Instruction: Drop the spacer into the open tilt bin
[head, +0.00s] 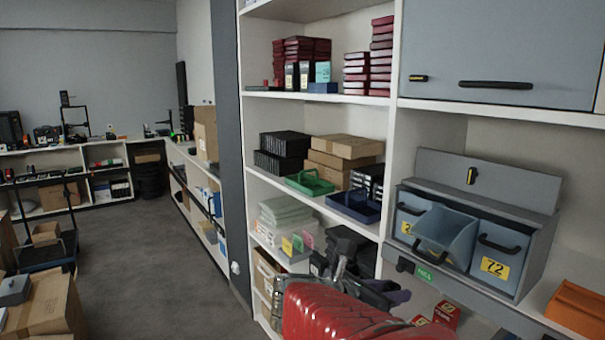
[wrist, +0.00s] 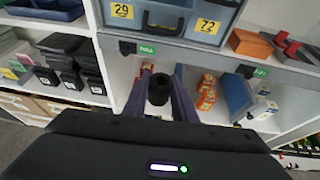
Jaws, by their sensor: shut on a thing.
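The tilt bin unit (head: 480,225) is a grey-blue case on the right shelf, its lid raised. Its middle bin (head: 443,238) is tilted forward and open, between shut bins with yellow labels. The open bin also shows at the top of the wrist view (wrist: 166,18). My gripper (wrist: 163,82) has purple fingers shut on a short black cylinder, the spacer (wrist: 159,92). In the head view my gripper (head: 388,292) is low, in front of the shelf and left of and below the open bin; the spacer cannot be made out there.
A shelf edge with a green label (head: 424,274) runs beneath the bin unit. A blue tray (head: 354,206) and a green tray (head: 309,183) stand to the left. An orange box (head: 577,308) sits at the right. Orange packets (wrist: 206,92) lie on the lower shelf.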

